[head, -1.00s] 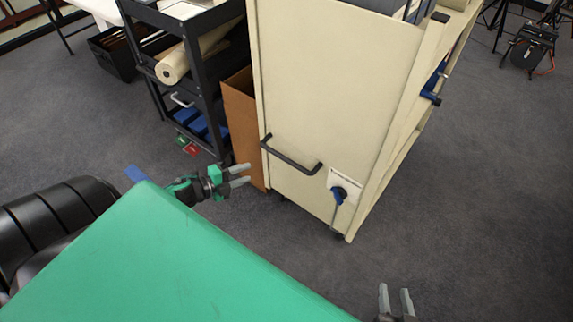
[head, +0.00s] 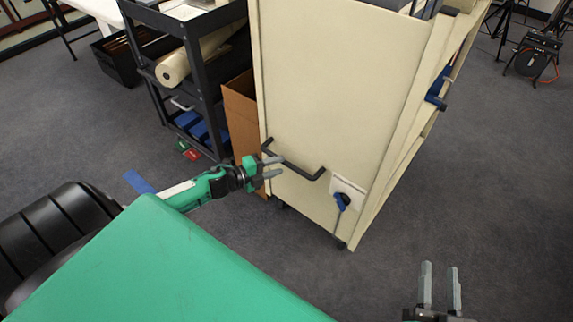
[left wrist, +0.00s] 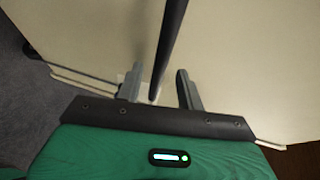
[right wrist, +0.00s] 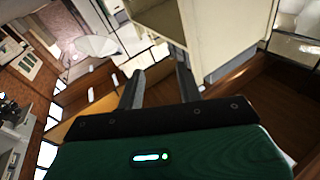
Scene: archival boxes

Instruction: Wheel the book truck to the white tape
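The cream book truck (head: 330,75) stands upright in the middle of the head view, with a black bar handle (head: 305,168) across its near end panel. My left gripper (head: 272,167) is open at the left end of that handle. In the left wrist view the dark handle bar (left wrist: 168,45) runs between the two spread fingers (left wrist: 160,88), not clamped. My right gripper (head: 440,285) is open and empty at the lower right, apart from the truck. It also shows open in the right wrist view (right wrist: 158,78). No white tape is in view.
A black shelf cart (head: 205,85) with a paper roll (head: 175,68) and a cardboard box (head: 240,108) stand close left of the truck. A small plate with a blue knob (head: 343,199) is low on the end panel. Grey carpet (head: 480,170) is clear at right.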

